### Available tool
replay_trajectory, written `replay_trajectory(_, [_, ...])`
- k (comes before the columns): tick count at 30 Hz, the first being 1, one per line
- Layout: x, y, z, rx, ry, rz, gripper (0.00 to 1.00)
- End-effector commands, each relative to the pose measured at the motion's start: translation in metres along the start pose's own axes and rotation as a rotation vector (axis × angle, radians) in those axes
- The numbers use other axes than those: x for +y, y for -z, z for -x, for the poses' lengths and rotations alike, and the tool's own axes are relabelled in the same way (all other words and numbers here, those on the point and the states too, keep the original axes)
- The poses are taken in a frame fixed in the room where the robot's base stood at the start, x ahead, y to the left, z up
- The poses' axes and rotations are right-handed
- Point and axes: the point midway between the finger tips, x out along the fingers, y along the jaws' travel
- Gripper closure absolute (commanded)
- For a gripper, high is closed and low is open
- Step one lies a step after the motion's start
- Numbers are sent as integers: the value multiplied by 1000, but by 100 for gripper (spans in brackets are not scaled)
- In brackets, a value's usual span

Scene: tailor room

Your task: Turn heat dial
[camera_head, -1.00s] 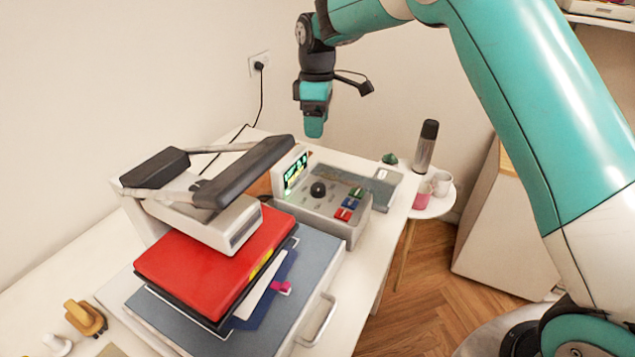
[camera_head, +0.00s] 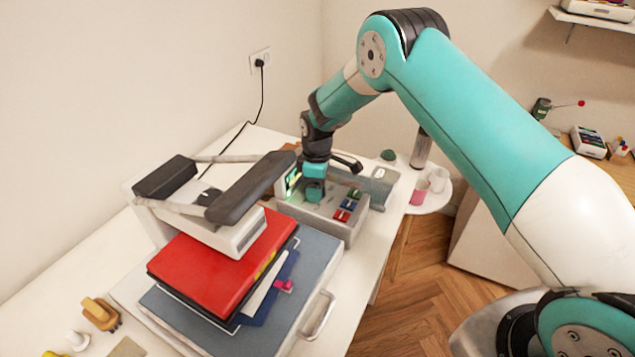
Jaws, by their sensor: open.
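The heat press stands on the white table.
The press's dark padded arm (camera_head: 250,187) is close left of my gripper. A grey tray (camera_head: 378,184) lies behind. A round side table (camera_head: 437,203) with cups stands to the right.

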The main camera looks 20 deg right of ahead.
Motion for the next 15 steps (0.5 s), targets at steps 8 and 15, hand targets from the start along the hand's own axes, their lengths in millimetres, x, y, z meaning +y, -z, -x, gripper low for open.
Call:
replay_trajectory(8, [0, 0, -2, 0, 0, 0, 35])
replay_trajectory(15, [0, 0, -2, 0, 1, 0, 84])
